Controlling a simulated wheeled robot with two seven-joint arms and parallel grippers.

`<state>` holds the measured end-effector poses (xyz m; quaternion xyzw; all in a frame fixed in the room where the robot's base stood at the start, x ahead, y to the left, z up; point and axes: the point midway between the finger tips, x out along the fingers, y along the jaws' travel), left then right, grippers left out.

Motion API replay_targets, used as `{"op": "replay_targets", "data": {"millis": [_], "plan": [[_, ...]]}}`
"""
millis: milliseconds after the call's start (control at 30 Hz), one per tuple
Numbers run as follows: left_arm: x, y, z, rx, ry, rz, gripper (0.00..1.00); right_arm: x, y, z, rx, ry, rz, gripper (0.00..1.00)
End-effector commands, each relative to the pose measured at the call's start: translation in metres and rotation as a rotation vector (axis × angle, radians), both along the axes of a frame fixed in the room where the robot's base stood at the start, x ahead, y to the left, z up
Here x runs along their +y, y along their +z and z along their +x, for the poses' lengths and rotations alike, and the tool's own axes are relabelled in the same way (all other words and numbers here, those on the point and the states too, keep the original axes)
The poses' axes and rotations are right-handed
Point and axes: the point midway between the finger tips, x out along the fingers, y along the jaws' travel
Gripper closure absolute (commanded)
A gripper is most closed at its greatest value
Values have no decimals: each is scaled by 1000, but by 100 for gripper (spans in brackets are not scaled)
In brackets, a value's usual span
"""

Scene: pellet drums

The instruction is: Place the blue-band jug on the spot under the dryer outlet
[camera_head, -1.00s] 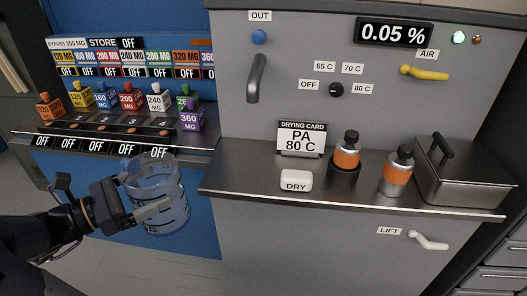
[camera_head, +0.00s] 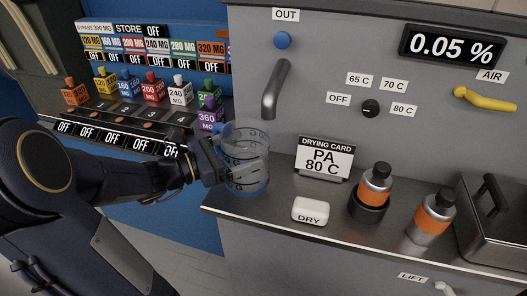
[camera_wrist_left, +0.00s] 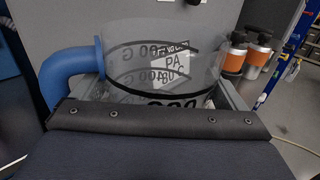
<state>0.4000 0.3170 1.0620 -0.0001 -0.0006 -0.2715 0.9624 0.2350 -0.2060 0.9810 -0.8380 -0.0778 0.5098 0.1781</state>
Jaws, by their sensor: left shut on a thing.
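The clear jug (camera_head: 247,172) with a blue handle and dark markings is held by my left gripper (camera_head: 226,172). In the head view it is upright near the left front edge of the dryer's steel shelf (camera_head: 270,200), below and a little left of the grey outlet spout (camera_head: 275,90). I cannot tell whether its base touches the shelf. In the left wrist view the jug (camera_wrist_left: 165,65) fills the middle, between the fingers, with its blue handle at left. A blue band shows low on the jug in the head view. My right gripper is not in view.
The white DRY block (camera_head: 310,210), the drying card (camera_head: 324,158) and two orange-banded bottles (camera_head: 375,185) stand on the shelf to the right. A steel box (camera_head: 490,220) is at far right.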

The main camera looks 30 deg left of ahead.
Motion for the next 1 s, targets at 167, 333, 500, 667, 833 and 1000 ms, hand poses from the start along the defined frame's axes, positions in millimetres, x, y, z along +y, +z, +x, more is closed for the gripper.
{"op": "replay_targets", "data": {"millis": [167, 333, 500, 667, 833, 1000], "plan": [[-19, 1, 30, 0, -4, 0, 46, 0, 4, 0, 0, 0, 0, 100], [-25, 0, 42, -1, -2, 1, 46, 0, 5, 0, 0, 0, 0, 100], [-31, -16, 52, 6, 1, -2, 46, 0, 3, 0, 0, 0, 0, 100], [-31, -34, 52, 1, 1, 0, 46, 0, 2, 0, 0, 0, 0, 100], [-31, -35, 52, -2, 1, 2, 46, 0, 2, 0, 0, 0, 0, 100], [-31, -37, 51, -2, 1, 2, 46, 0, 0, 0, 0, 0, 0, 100]]}}
